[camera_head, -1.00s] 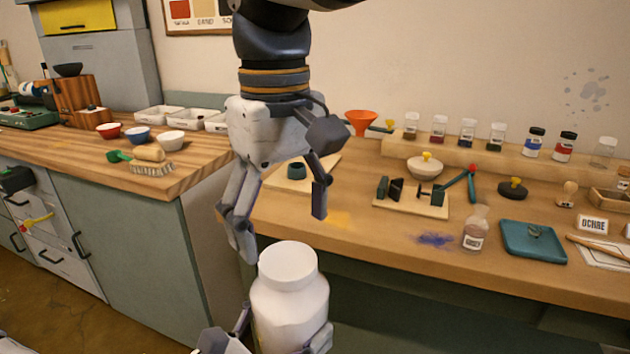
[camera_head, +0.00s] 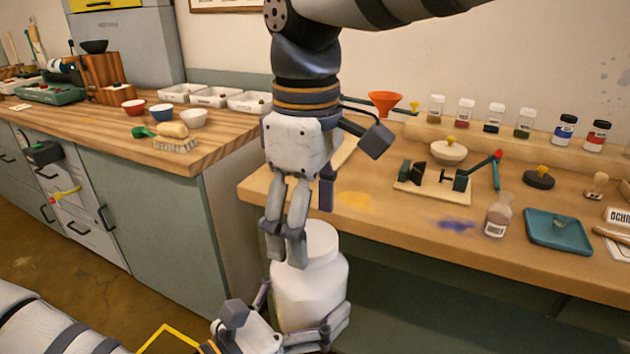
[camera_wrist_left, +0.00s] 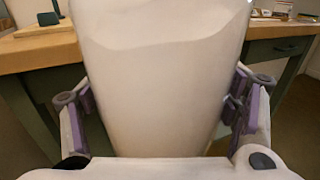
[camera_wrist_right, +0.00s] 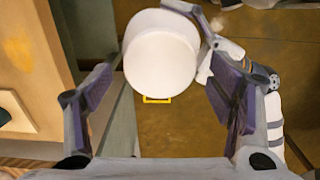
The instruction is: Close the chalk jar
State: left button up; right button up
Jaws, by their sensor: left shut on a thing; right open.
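The chalk jar (camera_head: 308,293) is a plain white jar with a narrower round white top (camera_head: 322,238). It stands upright in my left gripper (camera_head: 305,325), which is shut around its lower body, in front of the bench edge. The jar body (camera_wrist_left: 160,80) fills the left wrist view between the fingers. My right gripper (camera_head: 285,250) points down from above, open and empty, beside and partly in front of the jar's top. In the right wrist view the flat white disc of the top (camera_wrist_right: 160,68) shows between and beyond the fingers. I cannot tell whether it is seated tight.
The right bench (camera_head: 400,225) carries a press-like tool on a board, a bottle (camera_head: 499,215), a teal tray (camera_head: 558,232) and several small jars. The left bench (camera_head: 90,125) holds bowls, a brush and white trays. The gap beneath the jar is open floor.

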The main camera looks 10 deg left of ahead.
jog(key=shift+f, duration=0.65)
jog(key=c, duration=1.2)
jog(key=o, duration=1.4)
notch_tip(320, 180, up, 12)
